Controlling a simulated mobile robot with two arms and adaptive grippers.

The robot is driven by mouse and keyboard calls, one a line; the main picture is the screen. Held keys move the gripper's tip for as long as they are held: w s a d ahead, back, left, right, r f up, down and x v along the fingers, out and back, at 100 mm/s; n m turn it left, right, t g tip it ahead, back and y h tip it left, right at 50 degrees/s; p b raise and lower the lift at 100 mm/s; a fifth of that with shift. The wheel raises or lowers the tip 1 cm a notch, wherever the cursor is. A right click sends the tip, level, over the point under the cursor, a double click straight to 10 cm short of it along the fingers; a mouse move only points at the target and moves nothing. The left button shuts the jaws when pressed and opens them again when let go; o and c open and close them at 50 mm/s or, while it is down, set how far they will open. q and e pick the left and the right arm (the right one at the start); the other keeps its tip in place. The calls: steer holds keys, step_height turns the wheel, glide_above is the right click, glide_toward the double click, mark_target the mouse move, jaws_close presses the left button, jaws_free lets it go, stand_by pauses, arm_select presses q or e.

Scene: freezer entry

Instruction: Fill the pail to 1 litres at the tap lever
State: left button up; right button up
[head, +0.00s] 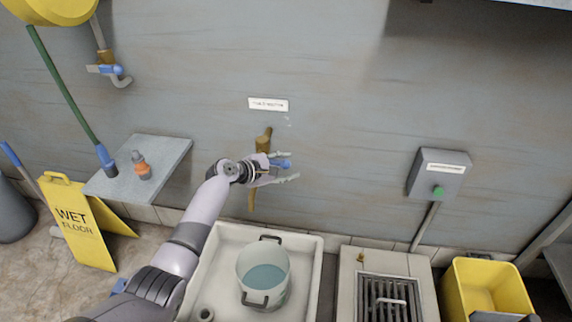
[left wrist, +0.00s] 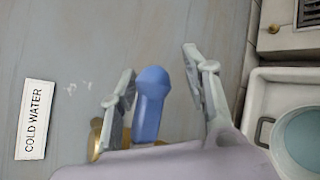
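The blue tap lever (head: 284,164) is on the brass tap (head: 264,141) on the wall, above the sink. In the left wrist view the lever (left wrist: 150,103) lies between the fingers of my left gripper (left wrist: 159,60), close to the left finger, with a clear gap to the right one. My left gripper (head: 288,167) is open around the lever. The pail (head: 276,297), pale with dark handles, stands upright in the white sink (head: 229,234) below the tap. It holds bluish water (head: 266,276); I cannot read its level. No falling stream is visible. My right gripper is out of view.
A "COLD WATER" label (left wrist: 35,119) is on the wall. A shelf (head: 165,154) with an orange-based bottle (head: 141,168) and a yellow wet-floor sign (head: 76,225) stand left. A grated unit (head: 364,267), a yellow bin (head: 468,274) and a green-button box (head: 429,176) are right.

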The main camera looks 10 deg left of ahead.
arm_select(q)
steer(key=shift+a, duration=0.2)
steer(key=v, duration=1.1)
steer(key=shift+s+a, duration=0.15)
steer(key=shift+s, duration=0.25)
